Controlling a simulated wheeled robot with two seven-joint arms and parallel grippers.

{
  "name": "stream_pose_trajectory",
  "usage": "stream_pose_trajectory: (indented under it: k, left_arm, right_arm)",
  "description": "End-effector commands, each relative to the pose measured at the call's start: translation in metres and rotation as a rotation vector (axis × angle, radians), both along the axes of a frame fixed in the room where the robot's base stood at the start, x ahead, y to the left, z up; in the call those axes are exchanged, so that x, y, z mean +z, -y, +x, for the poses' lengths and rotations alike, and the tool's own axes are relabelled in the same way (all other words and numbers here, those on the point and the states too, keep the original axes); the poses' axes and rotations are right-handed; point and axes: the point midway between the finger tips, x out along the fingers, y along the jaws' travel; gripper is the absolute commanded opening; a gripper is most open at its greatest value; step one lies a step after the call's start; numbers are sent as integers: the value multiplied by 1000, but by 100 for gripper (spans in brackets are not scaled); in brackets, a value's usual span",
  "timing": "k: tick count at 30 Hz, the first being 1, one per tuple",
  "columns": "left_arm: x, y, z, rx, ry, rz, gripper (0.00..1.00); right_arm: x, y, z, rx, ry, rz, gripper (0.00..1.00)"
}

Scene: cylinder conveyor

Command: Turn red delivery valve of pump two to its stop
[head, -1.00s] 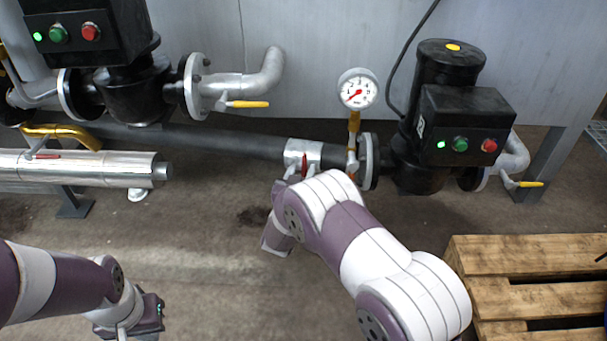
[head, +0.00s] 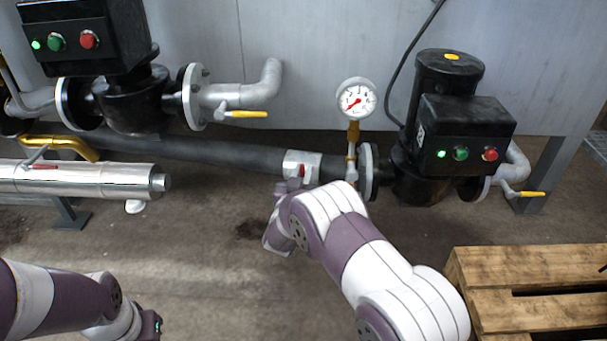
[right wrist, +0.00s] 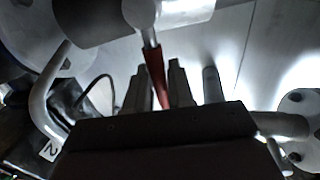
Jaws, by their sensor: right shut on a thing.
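The red valve lever (right wrist: 156,72) hangs from a silver valve body (head: 301,158) on the dark pipe left of the gauge. In the head view only a small red part of the lever (head: 302,171) shows above my right arm. My right gripper (right wrist: 160,84) is shut on the lever, with one finger on each side of it in the right wrist view. In the head view my right arm hides most of the fingers. Pump two (head: 452,130), black with a lit green lamp, stands right of the valve.
A pressure gauge (head: 356,100) stands between valve and pump. Another black pump (head: 85,40) is at the upper left, above a shiny pipe (head: 90,178) with its own red-handled valve. Yellow-handled valves sit by both pumps. A wooden pallet (head: 530,262) lies at the lower right.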

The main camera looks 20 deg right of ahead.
Motion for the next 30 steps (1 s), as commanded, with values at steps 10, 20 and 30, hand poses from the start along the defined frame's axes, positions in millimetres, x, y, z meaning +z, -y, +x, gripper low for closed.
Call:
stream_pose_trajectory:
  k: [10,20,30]
  left_arm:
    - [26,0,0,0,0,0,0]
    - [42,0,0,0,0,0,0]
    - [46,0,0,0,0,0,0]
  right_arm:
    - [0,-15,4,2,-65,-221,0]
    - [-11,-33,9,2,-153,-522,0]
    - [-27,-48,13,3,-242,-833,0]
